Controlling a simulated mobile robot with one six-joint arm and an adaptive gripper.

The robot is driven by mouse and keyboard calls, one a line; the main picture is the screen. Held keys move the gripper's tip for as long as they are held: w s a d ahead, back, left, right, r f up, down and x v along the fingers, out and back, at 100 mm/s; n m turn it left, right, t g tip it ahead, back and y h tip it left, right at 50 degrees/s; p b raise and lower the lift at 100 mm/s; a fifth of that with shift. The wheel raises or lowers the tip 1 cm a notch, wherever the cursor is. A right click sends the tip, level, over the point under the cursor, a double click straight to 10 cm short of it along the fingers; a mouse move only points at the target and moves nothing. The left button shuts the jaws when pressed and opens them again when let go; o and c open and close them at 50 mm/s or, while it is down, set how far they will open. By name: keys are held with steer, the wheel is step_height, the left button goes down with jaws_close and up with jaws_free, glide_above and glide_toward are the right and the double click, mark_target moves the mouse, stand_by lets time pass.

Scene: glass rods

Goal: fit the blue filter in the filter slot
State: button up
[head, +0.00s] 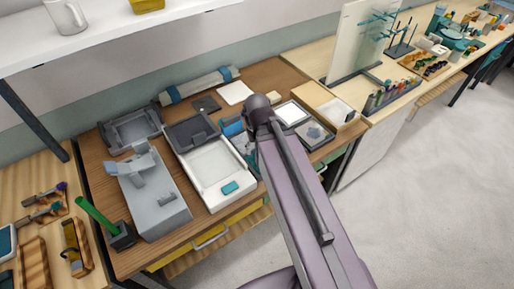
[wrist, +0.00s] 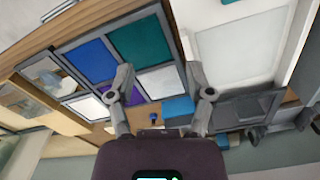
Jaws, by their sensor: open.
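The blue filter (wrist: 90,61) is a flat square lying in a compartment of a grey divided tray (wrist: 117,33) in the wrist view. Teal, white and purple squares lie in the tray's other compartments. My gripper (wrist: 159,68) is open and empty above the tray, with the blue filter to the left of its fingers. In the head view my arm covers most of the tray, and a blue piece (head: 232,128) shows beside the arm; my fingers are hidden. A grey machine (head: 158,205) stands at the left of the bench. I cannot make out the filter slot for certain.
A shallow box with a white panel (head: 213,168) lies left of the tray; its panel also shows in the wrist view (wrist: 240,48). A green rod (head: 92,214) leans in a dark holder at front left. A rolled bundle (head: 200,86) lies at the back.

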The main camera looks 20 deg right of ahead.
steer(key=shift+o, duration=0.5)
steer(key=n+t+h+p, duration=0.1)
steer(key=n+h, duration=0.3)
steer(key=n, duration=1.7)
glide_toward(231, 118)
steer(key=shift+s+a+r+n, duration=0.1)
steer(key=shift+a+r+n, duration=0.2)
steer(key=shift+a+r, duration=0.15)
steer(key=shift+d, duration=0.1)
steer(key=b+x, duration=0.7)
steer(key=x, duration=0.1)
steer(key=shift+d+f+b, duration=0.15)
steer(key=shift+f+b, duration=0.05)
steer(key=shift+b, duration=0.1)
